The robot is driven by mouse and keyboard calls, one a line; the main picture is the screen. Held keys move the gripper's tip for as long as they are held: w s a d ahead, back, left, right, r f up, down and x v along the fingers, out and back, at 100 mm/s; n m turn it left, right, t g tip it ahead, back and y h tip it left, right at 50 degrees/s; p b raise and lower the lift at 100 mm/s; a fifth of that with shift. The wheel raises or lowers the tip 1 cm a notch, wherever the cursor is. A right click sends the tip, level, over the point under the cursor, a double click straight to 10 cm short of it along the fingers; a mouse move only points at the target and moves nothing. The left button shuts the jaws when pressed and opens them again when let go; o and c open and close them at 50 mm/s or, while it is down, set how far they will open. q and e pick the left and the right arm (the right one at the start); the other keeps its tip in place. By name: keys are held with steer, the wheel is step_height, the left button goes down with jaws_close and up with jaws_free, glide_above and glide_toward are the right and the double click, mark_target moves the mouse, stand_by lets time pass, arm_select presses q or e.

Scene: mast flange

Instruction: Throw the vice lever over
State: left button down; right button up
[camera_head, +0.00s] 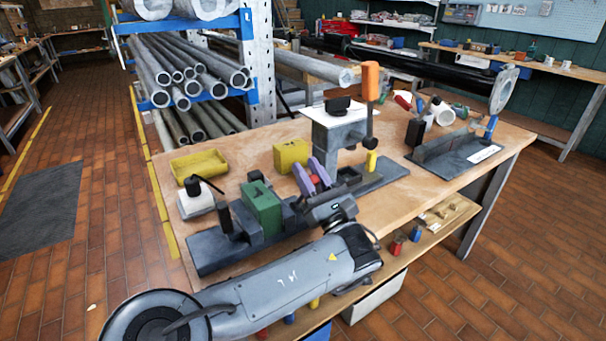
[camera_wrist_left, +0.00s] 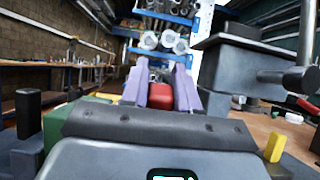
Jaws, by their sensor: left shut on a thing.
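My left gripper (camera_head: 312,178) has purple fingers and reaches in over the front of the bench. It is shut on a red knob (camera_head: 315,179), which I take to be the end of the vice lever. In the left wrist view the red knob (camera_wrist_left: 161,92) sits between the two purple fingers (camera_wrist_left: 160,88). The lever's shaft is hidden behind my gripper. A green block (camera_head: 262,208) sits on the dark vice base (camera_head: 215,256), just left of my gripper. My right gripper is in neither view.
A dark fixture (camera_head: 450,150) is at the right.

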arm_select(q)
steer(key=shift+s+d+f+t+b, duration=0.25)
steer(key=shift+s+f+t+b, duration=0.05)
steer(key=shift+s+b, duration=0.1)
steer(key=shift+y, duration=0.3)
steer(key=c, duration=0.9)
jaws_free()
